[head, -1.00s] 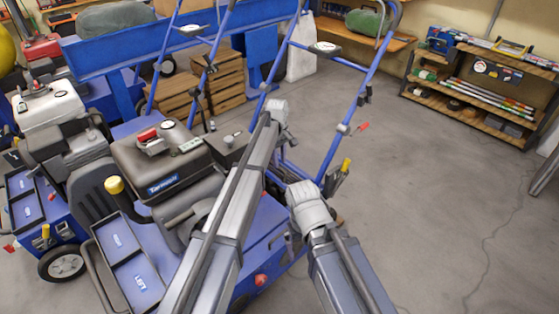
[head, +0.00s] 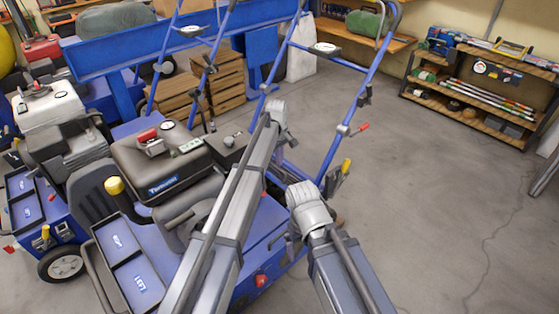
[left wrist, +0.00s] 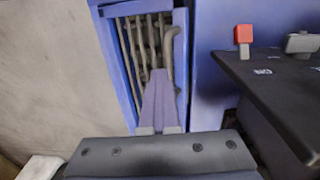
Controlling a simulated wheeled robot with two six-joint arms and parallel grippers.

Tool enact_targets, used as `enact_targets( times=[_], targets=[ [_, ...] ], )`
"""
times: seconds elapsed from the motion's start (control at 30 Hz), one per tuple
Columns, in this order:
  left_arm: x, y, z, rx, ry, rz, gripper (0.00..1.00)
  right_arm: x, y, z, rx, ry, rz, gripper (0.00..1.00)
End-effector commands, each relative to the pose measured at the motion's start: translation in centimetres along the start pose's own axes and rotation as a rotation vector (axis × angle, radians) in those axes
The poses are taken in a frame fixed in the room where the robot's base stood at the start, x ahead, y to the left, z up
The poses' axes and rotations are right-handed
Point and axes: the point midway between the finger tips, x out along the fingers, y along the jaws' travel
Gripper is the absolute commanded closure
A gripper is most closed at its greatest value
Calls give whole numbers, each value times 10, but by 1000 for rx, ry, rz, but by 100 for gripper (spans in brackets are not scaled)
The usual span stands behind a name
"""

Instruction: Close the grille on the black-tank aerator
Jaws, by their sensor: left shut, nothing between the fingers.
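The black-tank aerator (head: 165,165) stands left of centre in the head view, with a blue body and a black tank on top. In the left wrist view, a narrow blue frame holds a grille of grey bars (left wrist: 137,45), some of them curved. I cannot tell whether the grille stands open or shut. My left gripper (left wrist: 158,74) is shut and empty, its fingertips in front of the lower part of the bars. Whether they touch is unclear. In the head view the left gripper is largely hidden behind my arm. My right gripper does not show.
A black panel (left wrist: 285,95) with a red lever is right of the grille in the wrist view; bare floor is left. A white-tank aerator (head: 50,110) stands on the left. Blue handlebars (head: 357,105) rise behind. Shelves (head: 470,85) stand far right, with open floor (head: 440,190) before them.

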Motion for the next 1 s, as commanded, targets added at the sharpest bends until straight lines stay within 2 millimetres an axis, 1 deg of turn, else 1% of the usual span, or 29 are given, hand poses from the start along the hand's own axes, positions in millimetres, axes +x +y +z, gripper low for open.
enact_targets(
  times=[0.5,0.57,0.9,1.0],
  targets=[
    [0,0,0,0,0,0,100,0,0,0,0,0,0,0],
    [0,0,0,0,0,0,94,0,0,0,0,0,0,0],
    [0,0,0,0,0,0,56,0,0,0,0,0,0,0],
    [0,0,0,0,0,0,56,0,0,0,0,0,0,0]
  ],
)
